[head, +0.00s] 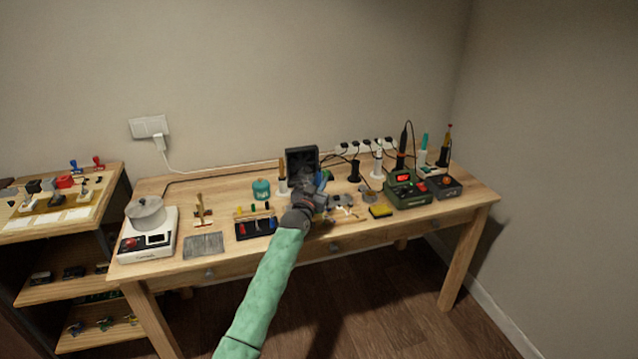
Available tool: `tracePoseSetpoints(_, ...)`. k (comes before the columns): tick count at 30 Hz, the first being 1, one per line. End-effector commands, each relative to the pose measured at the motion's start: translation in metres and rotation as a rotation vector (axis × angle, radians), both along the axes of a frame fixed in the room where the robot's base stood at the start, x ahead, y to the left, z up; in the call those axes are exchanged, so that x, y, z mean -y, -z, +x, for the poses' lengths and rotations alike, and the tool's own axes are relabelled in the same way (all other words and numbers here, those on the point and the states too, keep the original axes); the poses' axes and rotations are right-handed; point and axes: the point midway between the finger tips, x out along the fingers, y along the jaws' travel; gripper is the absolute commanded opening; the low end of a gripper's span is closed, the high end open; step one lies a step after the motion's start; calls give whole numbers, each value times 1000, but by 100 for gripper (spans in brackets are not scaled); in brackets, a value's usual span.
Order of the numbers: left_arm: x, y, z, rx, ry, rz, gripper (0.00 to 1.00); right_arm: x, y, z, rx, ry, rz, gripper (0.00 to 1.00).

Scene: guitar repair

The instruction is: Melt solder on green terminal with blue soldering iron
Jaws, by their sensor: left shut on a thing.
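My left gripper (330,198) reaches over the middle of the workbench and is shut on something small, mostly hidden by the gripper. A blue piece (322,178) shows right at the gripper, in front of a dark upright panel (301,160); it looks like the blue soldering iron, its tip not visible. A touch of green shows beside it, too small to tell as the green terminal. Whether the iron touches any terminal or solder cannot be seen. My right gripper is not in view.
The wooden workbench (225,262) carries a white hotplate with a pot (147,212) at left. A green soldering station (405,190), a yellow sponge (380,211) and several upright irons stand at right. A teal tin (261,188) stands left of the panel.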

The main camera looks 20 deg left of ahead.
Motion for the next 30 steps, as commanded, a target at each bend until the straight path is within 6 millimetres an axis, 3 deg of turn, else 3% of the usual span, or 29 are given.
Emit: tracePoseSetpoints(30,0,1,0,0,0,0,0,0,-4,1,2,2,1,0)
